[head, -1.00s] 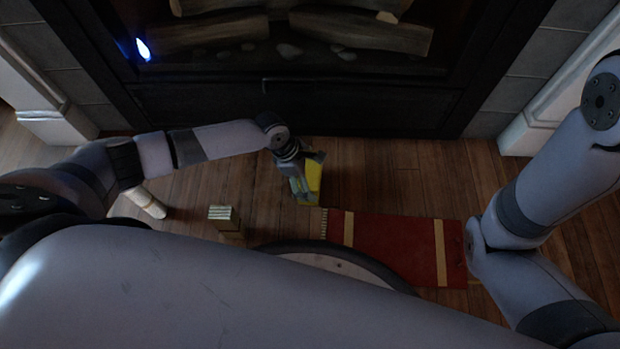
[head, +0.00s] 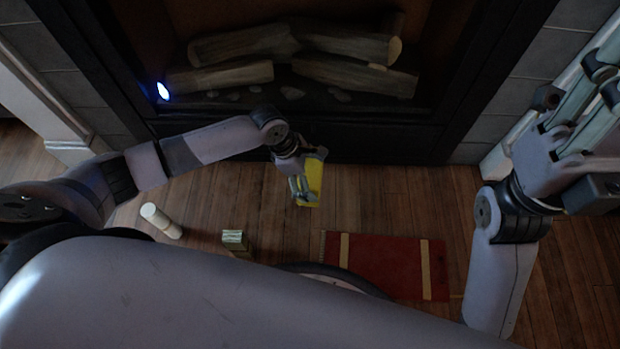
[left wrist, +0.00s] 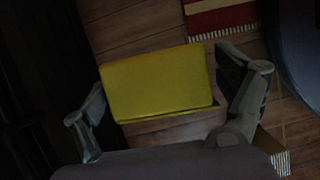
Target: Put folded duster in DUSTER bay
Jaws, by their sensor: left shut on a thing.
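The folded duster is a yellow block (head: 315,184). It is held in my left gripper (head: 303,186) in front of the fireplace, above the wooden floor. In the left wrist view the duster (left wrist: 158,83) lies between the two fingers of my left gripper (left wrist: 165,100), one at each end. My right gripper (head: 590,100) is raised at the right edge of the head view, away from the duster. Its fingers point up and partly leave the picture, so their opening is unclear. I see no bay labelled DUSTER in these views.
A red striped rug (head: 390,267) lies on the floor. A pale cylinder (head: 161,221) and a small block-like box (head: 236,241) are at lower left. The fireplace (head: 300,145) with logs (head: 232,75) closes off the far side. Bare floor (head: 420,200) lies right of the duster.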

